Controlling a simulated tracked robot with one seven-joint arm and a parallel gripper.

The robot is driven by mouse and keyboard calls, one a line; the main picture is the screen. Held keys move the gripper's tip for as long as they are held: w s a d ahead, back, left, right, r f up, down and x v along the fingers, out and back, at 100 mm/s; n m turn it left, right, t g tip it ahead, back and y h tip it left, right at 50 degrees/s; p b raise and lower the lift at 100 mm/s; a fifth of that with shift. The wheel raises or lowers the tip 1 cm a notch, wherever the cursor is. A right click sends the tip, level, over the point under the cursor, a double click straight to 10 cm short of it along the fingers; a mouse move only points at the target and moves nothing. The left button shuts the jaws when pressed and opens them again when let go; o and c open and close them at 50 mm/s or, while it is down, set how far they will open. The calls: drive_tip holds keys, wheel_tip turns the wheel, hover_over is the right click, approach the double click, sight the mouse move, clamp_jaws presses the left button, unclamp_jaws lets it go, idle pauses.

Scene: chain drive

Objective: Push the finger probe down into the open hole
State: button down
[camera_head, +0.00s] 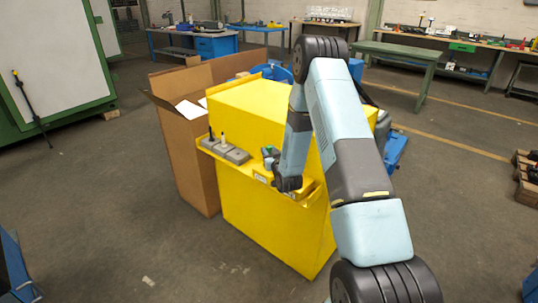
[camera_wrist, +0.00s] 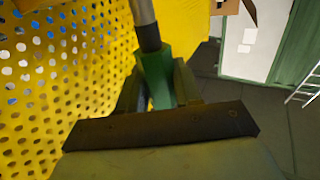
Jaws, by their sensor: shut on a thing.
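In the wrist view my gripper (camera_wrist: 158,92) is shut on a green piece with a dark collar and a grey rod, which I take to be the finger probe (camera_wrist: 153,70). The rod runs up out of the picture, so its tip is hidden. A yellow perforated sheet (camera_wrist: 95,95) with many round holes lies to the left, close to the probe; I cannot tell which hole is the open one, or whether the probe touches it. In the head view my gripper is over the front ledge of the yellow machine housing (camera_head: 250,102); its fingers and the probe are hidden.
Grey blocks (camera_head: 236,156) with a black and a white upright pin stand on the housing's ledge. A small grey and green part (camera_head: 268,153) sits beside my gripper. An open cardboard box (camera_head: 188,148) stands left of the housing. Floor in front is clear.

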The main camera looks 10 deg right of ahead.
drive_tip(key=shift+r, duration=1.05)
drive_tip(key=shift+f, duration=2.7)
idle(1.1)
drive_tip(key=c, duration=0.7)
unclamp_jaws()
drive_tip(key=s, duration=0.4)
drive_tip(key=s+d, duration=0.1)
drive_tip(key=s, duration=0.8)
drive_tip(key=shift+s+d, duration=0.3)
drive_tip(key=shift+s, duration=0.05)
